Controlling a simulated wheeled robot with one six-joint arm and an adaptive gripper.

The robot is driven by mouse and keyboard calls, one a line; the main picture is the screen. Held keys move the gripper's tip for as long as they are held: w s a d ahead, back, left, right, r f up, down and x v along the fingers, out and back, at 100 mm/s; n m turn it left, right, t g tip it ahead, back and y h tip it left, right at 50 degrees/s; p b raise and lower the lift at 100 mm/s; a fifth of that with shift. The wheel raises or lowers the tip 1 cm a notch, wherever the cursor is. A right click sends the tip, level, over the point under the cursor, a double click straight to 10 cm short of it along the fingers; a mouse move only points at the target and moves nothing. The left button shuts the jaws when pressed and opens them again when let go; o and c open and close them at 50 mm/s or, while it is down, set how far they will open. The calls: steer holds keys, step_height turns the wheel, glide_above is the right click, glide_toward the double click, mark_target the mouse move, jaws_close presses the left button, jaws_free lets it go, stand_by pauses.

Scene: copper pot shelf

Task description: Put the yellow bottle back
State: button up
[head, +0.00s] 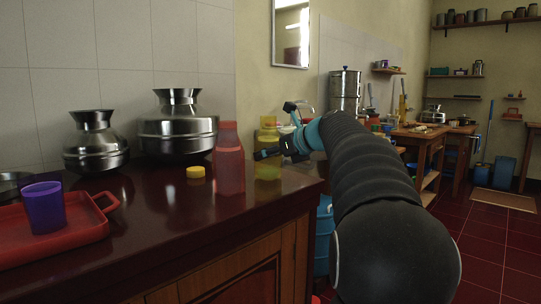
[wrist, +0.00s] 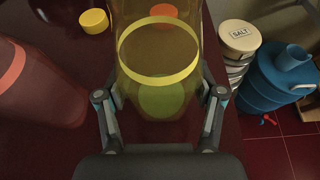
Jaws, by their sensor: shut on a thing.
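The yellow bottle (head: 268,150) is see-through and stands upright near the right end of the dark counter. In the wrist view the yellow bottle (wrist: 159,70) fills the space between the two fingers of my gripper (wrist: 161,98). My gripper (head: 277,147) is shut on its sides, with one finger on each side. I cannot tell whether its base touches the counter. A loose yellow cap (head: 195,172) lies on the counter; it also shows in the wrist view (wrist: 93,21). An orange-red round patch shows through the bottle.
A red bottle (head: 229,158) stands left of the yellow one, close to my gripper. Steel pots (head: 178,128) stand by the wall. A red tray (head: 82,225) holds a purple cup (head: 43,207). Right of the counter are a salt tin (wrist: 239,37) and a blue container (wrist: 283,75).

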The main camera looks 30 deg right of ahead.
steer(key=shift+f, duration=0.1)
steer(key=o, duration=1.7)
steer(key=shift+c, duration=0.2)
steer(key=shift+s+r, duration=0.1)
steer(key=shift+r, duration=0.1)
steer(key=v, duration=1.1)
steer(key=shift+s+p, duration=0.35)
steer(key=shift+p, duration=0.1)
steer(key=shift+d+r, duration=0.1)
